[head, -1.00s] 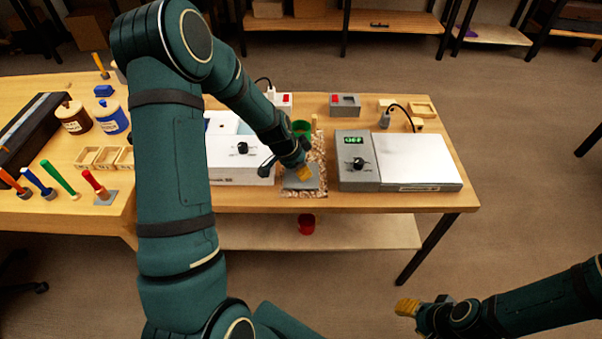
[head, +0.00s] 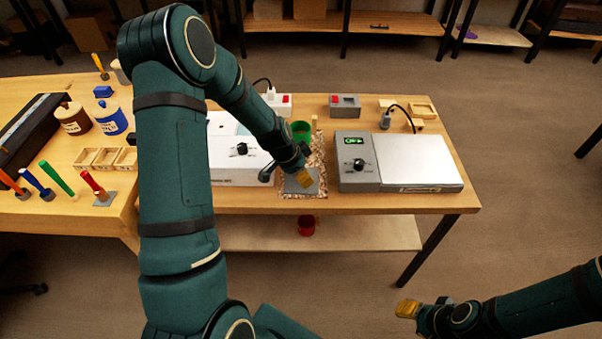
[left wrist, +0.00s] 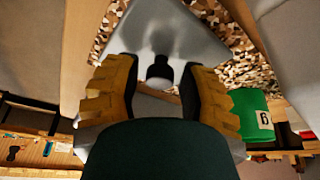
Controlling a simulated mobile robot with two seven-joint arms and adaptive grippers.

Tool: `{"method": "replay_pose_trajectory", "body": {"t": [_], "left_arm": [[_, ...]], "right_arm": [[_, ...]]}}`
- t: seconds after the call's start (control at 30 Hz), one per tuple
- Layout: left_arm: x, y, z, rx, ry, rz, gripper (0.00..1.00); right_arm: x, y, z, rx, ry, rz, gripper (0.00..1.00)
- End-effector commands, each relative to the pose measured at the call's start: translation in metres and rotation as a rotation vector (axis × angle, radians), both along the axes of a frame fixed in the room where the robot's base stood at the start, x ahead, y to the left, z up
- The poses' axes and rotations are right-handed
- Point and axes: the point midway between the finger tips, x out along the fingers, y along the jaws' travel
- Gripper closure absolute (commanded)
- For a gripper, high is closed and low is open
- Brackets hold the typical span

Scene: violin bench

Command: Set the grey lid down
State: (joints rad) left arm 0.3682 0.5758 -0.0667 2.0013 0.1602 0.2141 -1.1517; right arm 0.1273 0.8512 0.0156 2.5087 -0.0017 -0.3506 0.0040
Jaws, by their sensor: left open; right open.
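The grey lid (head: 291,186) is a flat grey plate over the speckled patch on the bench, between the white unit and the silver unit. In the left wrist view the lid (left wrist: 165,25) carries a small black knob (left wrist: 160,70). My left gripper (head: 304,179) is just above the lid. Its yellow fingers (left wrist: 160,90) are open, one on each side of the knob, with gaps showing. Whether the lid lies fully flat cannot be told. My right gripper (head: 408,308) is open, away from the bench at the lower right; its fingers show only edge-on.
The speckled mat (head: 318,154) lies under the lid. A green cup (head: 301,131) stands behind it. The white unit (head: 232,168) is left and the silver unit (head: 420,160) right, leaving a narrow gap. A red cup (head: 306,226) is on the lower shelf.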

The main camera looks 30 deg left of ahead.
Motion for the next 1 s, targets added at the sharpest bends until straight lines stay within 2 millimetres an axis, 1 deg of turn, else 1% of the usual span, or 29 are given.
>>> {"method": "replay_pose_trajectory", "body": {"t": [0.03, 0.17, 0.4, 0.6, 0.73, 0.87, 0.97, 1.0], "left_arm": [[0.0, 0.001, 0.006, 0.001, -0.002, 0.001, 0.59], [-0.007, 0.005, 0.027, 0.001, -0.004, 0.001, 0.59], [-0.023, 0.015, 0.074, 0.002, -0.004, 0.001, 0.59], [-0.033, 0.021, 0.102, 0.0, -0.002, 0.002, 0.59], [-0.037, 0.022, 0.111, 0.0, 0.0, 0.001, 0.59], [-0.038, 0.022, 0.113, -0.001, 0.002, 0.001, 0.59], [-0.04, 0.008, 0.099, -0.018, 0.02, 0.021, 0.59], [-0.041, -0.004, 0.087, -0.032, 0.035, 0.041, 0.59]], "right_arm": [[-0.001, 0.0, 0.004, 0.0, 0.001, 0.0, 0.53], [-0.001, 0.0, 0.007, 0.0, 0.003, 0.001, 0.53], [-0.003, 0.0, 0.016, 0.001, 0.007, 0.002, 0.53], [-0.002, 0.0, 0.02, 0.001, 0.004, 0.0, 0.53], [-0.001, 0.0, 0.021, 0.001, 0.004, -0.002, 0.53], [-0.001, 0.0, 0.021, 0.001, 0.003, -0.002, 0.53], [-0.001, 0.0, 0.021, 0.001, 0.003, -0.002, 0.53], [-0.001, 0.0, 0.021, 0.001, 0.003, -0.002, 0.53]]}}
